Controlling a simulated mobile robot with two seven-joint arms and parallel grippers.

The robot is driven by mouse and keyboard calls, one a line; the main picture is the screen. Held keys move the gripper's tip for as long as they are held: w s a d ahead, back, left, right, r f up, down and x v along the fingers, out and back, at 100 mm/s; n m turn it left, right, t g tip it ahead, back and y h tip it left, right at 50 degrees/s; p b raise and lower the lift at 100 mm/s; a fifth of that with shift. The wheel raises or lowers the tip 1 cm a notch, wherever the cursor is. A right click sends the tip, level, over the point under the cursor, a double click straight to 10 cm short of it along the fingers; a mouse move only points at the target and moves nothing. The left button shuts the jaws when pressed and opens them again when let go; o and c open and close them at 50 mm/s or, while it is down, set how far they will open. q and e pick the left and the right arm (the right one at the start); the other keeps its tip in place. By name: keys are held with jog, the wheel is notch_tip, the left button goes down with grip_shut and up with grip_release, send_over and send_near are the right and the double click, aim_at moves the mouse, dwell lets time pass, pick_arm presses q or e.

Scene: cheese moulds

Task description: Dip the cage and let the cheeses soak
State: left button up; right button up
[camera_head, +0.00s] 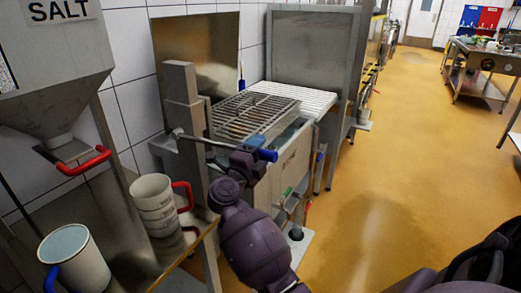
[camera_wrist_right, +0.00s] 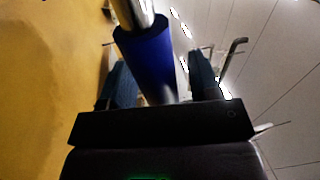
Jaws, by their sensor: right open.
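The cage (camera_head: 252,116), a grey metal grid, sits at the top of the steel tank (camera_head: 285,165) marked on its front. A lever (camera_head: 205,141) runs from the post beside the tank and ends in a blue grip (camera_head: 268,155). My right gripper (camera_head: 256,147) is at this end of the lever. In the right wrist view the blue grip (camera_wrist_right: 147,60) lies between its two spread fingers, closer to the left one. The gripper is open; I cannot tell whether a finger touches the grip. Cheeses cannot be made out under the grid. My left gripper is out of view.
White cups (camera_head: 153,203) with a red handle and a white jug (camera_head: 74,258) with a blue handle stand on the steel bench at left. The salt hopper (camera_head: 55,80) hangs above them. A steel panel (camera_head: 312,45) rises behind. Yellow floor (camera_head: 420,150) is free at right.

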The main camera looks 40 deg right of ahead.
jog(key=shift+w+d+r, duration=0.1)
jog(key=shift+d, duration=0.2)
jog(key=shift+c, duration=0.3)
grip_shut()
jog(key=shift+r, duration=0.1)
